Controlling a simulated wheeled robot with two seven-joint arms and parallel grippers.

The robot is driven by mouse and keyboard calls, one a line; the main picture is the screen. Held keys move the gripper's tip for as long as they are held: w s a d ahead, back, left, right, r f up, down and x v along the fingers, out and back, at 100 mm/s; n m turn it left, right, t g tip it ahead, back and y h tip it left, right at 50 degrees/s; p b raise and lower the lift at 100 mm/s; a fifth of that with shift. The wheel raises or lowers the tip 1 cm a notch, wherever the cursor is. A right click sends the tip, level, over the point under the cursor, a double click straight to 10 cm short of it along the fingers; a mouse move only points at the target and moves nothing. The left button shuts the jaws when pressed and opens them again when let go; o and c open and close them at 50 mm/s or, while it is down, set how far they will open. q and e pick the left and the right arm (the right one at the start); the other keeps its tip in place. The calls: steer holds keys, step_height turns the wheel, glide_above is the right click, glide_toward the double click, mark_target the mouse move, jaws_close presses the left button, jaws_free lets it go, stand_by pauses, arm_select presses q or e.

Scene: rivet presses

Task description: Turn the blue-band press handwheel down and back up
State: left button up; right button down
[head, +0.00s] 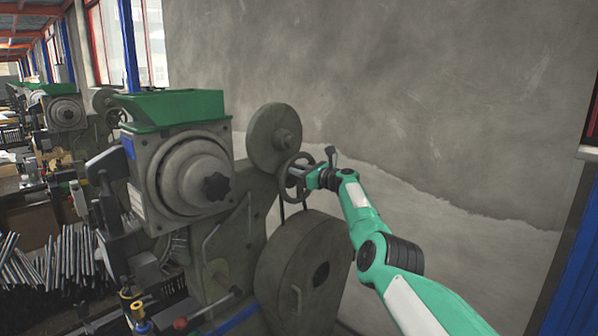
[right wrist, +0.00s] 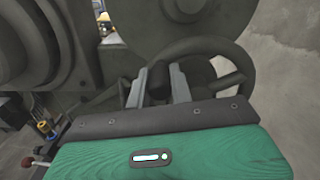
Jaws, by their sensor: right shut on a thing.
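The press (head: 190,170) has a grey body with a green top tray and a blue strip low on its frame. Its small dark spoked handwheel (head: 297,180) is on the right side, below a larger grey disc. The handwheel also shows in the right wrist view (right wrist: 243,75), behind and right of the fingers. My right gripper (head: 303,173) reaches it from the right. In the right wrist view its two grey fingers (right wrist: 158,88) are shut on the handwheel's dark grip (right wrist: 158,80), one finger on each side. My left gripper is not in view.
A large grey wheel cover (head: 300,275) stands below the handwheel, close under my right arm. The round grey disc (head: 273,138) is just above. Metal rods (head: 50,265) lie at the lower left. Open room lies right of the press, before the bare wall.

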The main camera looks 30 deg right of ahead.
steer(key=c, duration=1.3)
jaws_free()
steer(key=shift+d+f, duration=0.1)
steer(key=shift+f, duration=0.05)
steer(key=shift+o, duration=0.2)
steer(key=shift+s, duration=0.1)
steer(key=shift+s+d, duration=0.4)
steer(key=shift+s, duration=0.15)
steer(key=b+v, duration=0.3)
steer(key=v, duration=0.9)
steer(key=shift+s, duration=0.15)
steer(key=shift+a, duration=0.1)
